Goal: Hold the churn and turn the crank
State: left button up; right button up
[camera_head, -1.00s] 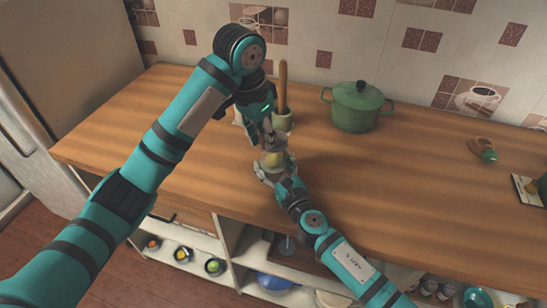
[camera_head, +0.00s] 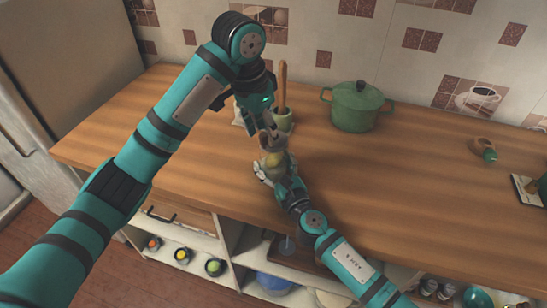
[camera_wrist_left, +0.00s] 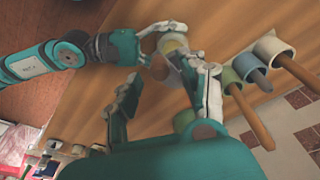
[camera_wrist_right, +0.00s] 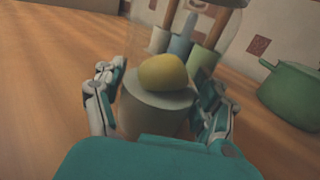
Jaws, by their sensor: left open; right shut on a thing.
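The churn (camera_head: 274,160) stands on the wooden counter, a small clear jar with a yellow lump inside. The lump (camera_wrist_right: 163,72) shows large in the right wrist view. My right gripper (camera_head: 272,170) is shut on the churn's lower body, with a finger on each side. My left gripper (camera_head: 268,132) is open just above the churn's top, pointing down. In the left wrist view its fingers (camera_wrist_left: 168,98) are spread, with the churn (camera_wrist_left: 173,46) beyond them. The crank is small and partly hidden by my left gripper; I cannot tell whether a finger touches it.
Behind the churn stand a green utensil cup (camera_head: 283,121) with a wooden handle and a lidded green pot (camera_head: 357,106). A brown and green item (camera_head: 486,150) lies far right. The counter right of the churn is clear. Open shelves with bowls are below.

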pick_arm(q)
jog(key=shift+r, duration=2.6)
pick_arm(e)
jog(key=o, duration=1.8)
jog(key=v, duration=1.2)
pick_arm(q)
jog(key=shift+f, duration=0.1)
pick_arm(e)
jog(key=shift+s, duration=0.1)
